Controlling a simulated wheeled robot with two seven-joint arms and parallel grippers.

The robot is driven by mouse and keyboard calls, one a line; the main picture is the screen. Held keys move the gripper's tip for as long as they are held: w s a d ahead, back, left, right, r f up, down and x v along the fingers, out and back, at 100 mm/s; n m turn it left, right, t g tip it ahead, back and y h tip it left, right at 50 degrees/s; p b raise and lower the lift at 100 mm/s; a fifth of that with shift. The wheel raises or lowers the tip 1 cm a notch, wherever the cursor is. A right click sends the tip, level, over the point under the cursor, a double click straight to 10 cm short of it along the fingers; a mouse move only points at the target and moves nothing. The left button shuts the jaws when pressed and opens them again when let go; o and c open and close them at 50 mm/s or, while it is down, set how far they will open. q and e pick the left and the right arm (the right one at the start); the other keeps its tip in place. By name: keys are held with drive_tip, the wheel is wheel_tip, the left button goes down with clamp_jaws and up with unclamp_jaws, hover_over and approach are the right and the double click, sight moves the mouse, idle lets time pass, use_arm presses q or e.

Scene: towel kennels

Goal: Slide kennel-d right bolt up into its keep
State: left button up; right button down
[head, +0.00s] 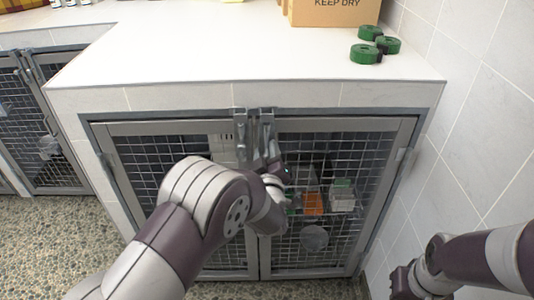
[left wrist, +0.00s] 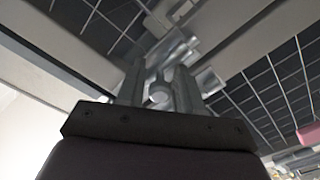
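The kennel under the white counter has two mesh doors, a left door (head: 150,127) and a right door (head: 400,150). Two grey upright bolts sit side by side where the doors meet at the top: the left bolt (head: 241,122) and the right bolt (head: 267,122). My left gripper (head: 272,162) is at the lower part of the right bolt, partly hidden by my wrist. In the left wrist view its two fingers (left wrist: 160,88) stand apart on either side of a round metal knob (left wrist: 160,97). Contact with the knob is unclear.
The counter top (head: 220,50) overhangs the doors and holds a cardboard box (head: 335,12) and several green rolls (head: 364,53). A tiled wall (head: 480,130) closes off the right side. Another mesh kennel (head: 45,125) stands at the left. Pebbled floor (head: 50,240) is free there.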

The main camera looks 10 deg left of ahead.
sight(267, 138)
use_arm(q)
clamp_jaws()
wheel_tip(267, 138, up, 4)
drive_tip(key=p, duration=0.2)
drive_tip(key=shift+p, duration=0.3)
drive_tip(key=shift+f, duration=0.1)
drive_tip(key=shift+o, duration=1.8)
unclamp_jaws()
drive_tip(key=shift+f, duration=0.1)
